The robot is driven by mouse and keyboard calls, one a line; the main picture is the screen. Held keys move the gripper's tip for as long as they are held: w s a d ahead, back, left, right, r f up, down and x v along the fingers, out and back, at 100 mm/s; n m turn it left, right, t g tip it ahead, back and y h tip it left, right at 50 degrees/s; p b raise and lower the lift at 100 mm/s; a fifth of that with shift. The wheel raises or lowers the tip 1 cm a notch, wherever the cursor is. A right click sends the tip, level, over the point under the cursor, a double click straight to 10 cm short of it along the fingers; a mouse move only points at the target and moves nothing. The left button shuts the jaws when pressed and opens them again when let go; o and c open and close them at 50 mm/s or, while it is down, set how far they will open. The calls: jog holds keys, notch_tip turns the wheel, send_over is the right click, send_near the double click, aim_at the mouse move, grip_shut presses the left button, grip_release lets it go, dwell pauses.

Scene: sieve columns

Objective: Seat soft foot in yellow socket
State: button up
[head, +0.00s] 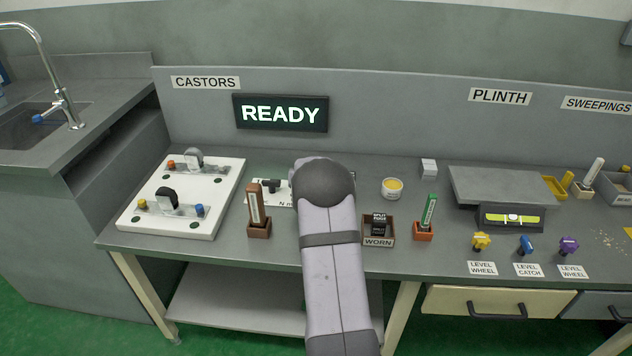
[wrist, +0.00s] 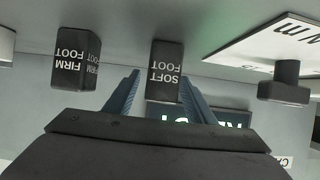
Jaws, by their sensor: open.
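My gripper (wrist: 160,78) is open in the wrist view, its two blue-grey fingers apart. The soft foot (wrist: 166,62), a black block with white lettering, shows between and beyond the fingertips; I cannot tell whether they touch it. A similar firm foot (wrist: 76,58) stands to its left, outside the fingers. In the head view my arm hides the gripper and both feet. At the left of the bench is a white board (head: 226,188) with two castors, and a yellow round part (head: 142,204) shows at the front castor's left end. No socket opening is distinguishable there.
A brown holder (head: 258,228) stands left of my arm. The box marked WORN (head: 379,241), a red-brown holder (head: 423,236) and a round tub (head: 392,188) stand to its right. A card with a black tool (head: 270,186) lies behind. A grey plinth (head: 507,178) is farther right.

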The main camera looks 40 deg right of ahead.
jog(key=shift+w+d+f, duration=0.1)
jog(key=shift+w+d, duration=0.05)
jog(key=c, duration=1.2)
